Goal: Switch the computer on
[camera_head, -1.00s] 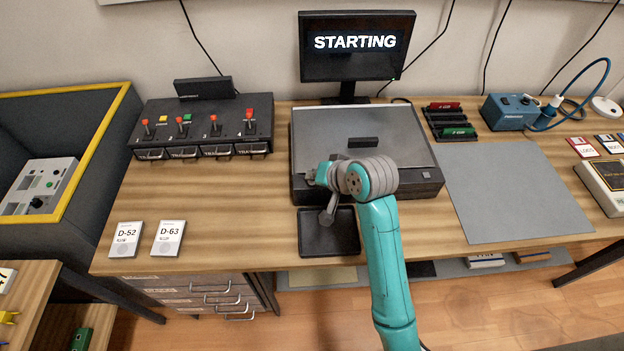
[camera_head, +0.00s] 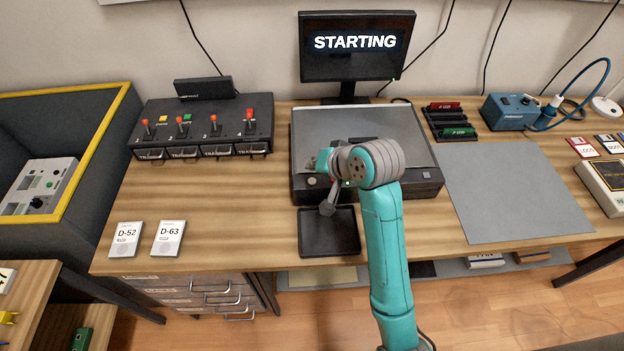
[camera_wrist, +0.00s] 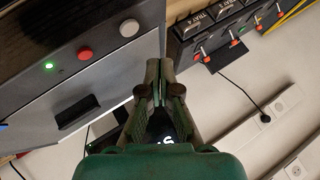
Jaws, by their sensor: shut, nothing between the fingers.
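The computer (camera_head: 422,182) is a wide dark box with a grey top, at the middle back of the desk. In the wrist view its front panel (camera_wrist: 25,110) shows a lit green light (camera_wrist: 49,65), a red button (camera_wrist: 85,53) and a pale round button (camera_wrist: 129,28). The monitor (camera_head: 357,45) behind it reads STARTING. My gripper (camera_head: 327,208) is shut and empty, in front of the panel and over the black tray. In the wrist view its fingertips (camera_wrist: 157,64) appear apart from the buttons. My arm hides part of the computer's front.
A black tray (camera_head: 316,246) lies before the computer. A dark switch box (camera_head: 200,115) with red levers stands left. A grey mat (camera_head: 520,190) lies right, with a blue box (camera_head: 508,112) behind. Two cards (camera_head: 126,240) lie front left. The left desk surface is mostly clear.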

